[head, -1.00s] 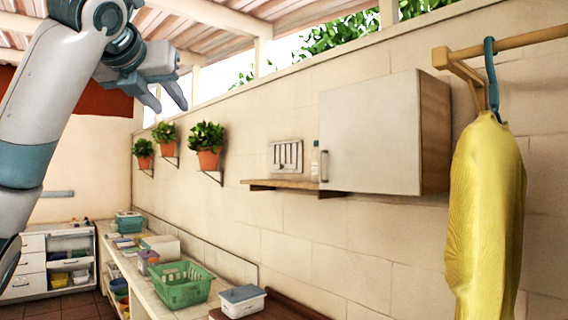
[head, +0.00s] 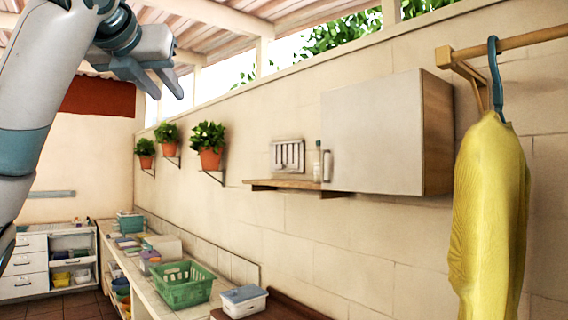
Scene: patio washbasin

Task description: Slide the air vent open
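The air vent (head: 288,156) is a small light-grey slotted plate on the tiled wall, above a wooden shelf and left of the white cabinet. Dark vertical gaps show between its slats; how far it is open is too small to tell. My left gripper (head: 170,92) is at the upper left, high in front of the wall and clearly apart from the vent. Its two fingers are spread with nothing between them. My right gripper is not in view.
A wooden shelf (head: 283,184) juts out below the vent, with a bottle (head: 317,160) beside the cabinet (head: 372,135). Potted plants (head: 208,145) hang to the left. A yellow garment (head: 490,220) hangs at right. A green basket (head: 184,285) stands on the counter below.

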